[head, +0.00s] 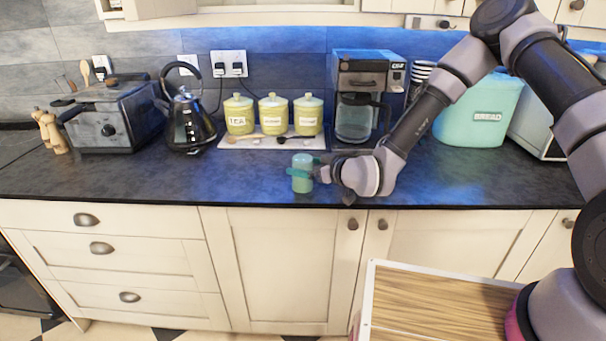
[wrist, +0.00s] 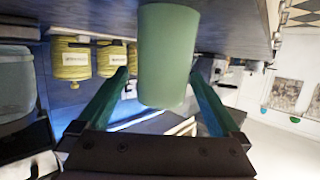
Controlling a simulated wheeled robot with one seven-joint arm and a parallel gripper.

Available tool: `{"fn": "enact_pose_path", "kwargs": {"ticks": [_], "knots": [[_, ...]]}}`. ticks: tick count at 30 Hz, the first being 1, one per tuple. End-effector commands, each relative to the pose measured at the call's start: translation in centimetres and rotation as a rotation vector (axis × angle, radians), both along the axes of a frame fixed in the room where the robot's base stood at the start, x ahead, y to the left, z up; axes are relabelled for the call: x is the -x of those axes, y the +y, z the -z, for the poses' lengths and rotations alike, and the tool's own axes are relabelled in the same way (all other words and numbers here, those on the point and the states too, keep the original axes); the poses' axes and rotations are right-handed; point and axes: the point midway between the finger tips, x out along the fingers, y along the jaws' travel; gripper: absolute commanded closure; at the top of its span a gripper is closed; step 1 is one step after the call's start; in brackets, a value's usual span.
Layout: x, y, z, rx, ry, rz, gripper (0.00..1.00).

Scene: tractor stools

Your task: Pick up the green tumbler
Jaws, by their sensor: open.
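The green tumbler (head: 302,172) stands upright on the dark worktop near its front edge, in the middle of the head view. My gripper (head: 312,173) is at the tumbler, reaching in from the right at low height. In the wrist view, the tumbler (wrist: 167,55) is between the two teal fingers of my open gripper (wrist: 160,92). A gap shows between the tumbler and each finger there. The wrist view appears upside down.
Yellow canisters (head: 273,115) stand on a pale tray (head: 240,143) behind the tumbler. A coffee maker (head: 362,95) is behind my wrist. A kettle (head: 186,122) and toaster (head: 104,116) stand left; a bread bin (head: 478,112) stands right. The worktop left of the tumbler is clear.

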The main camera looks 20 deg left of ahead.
Motion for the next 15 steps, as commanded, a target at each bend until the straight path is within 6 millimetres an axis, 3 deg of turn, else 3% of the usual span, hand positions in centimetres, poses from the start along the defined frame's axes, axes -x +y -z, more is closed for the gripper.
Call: {"fn": "enact_pose_path", "kwargs": {"ticks": [6, 15], "knots": [[-1.5, 2.9, 0.8, -0.001, 0.000, 0.000, 0.00], [-1.9, 3.6, 1.1, 0.000, 0.002, -0.001, 0.00]]}}
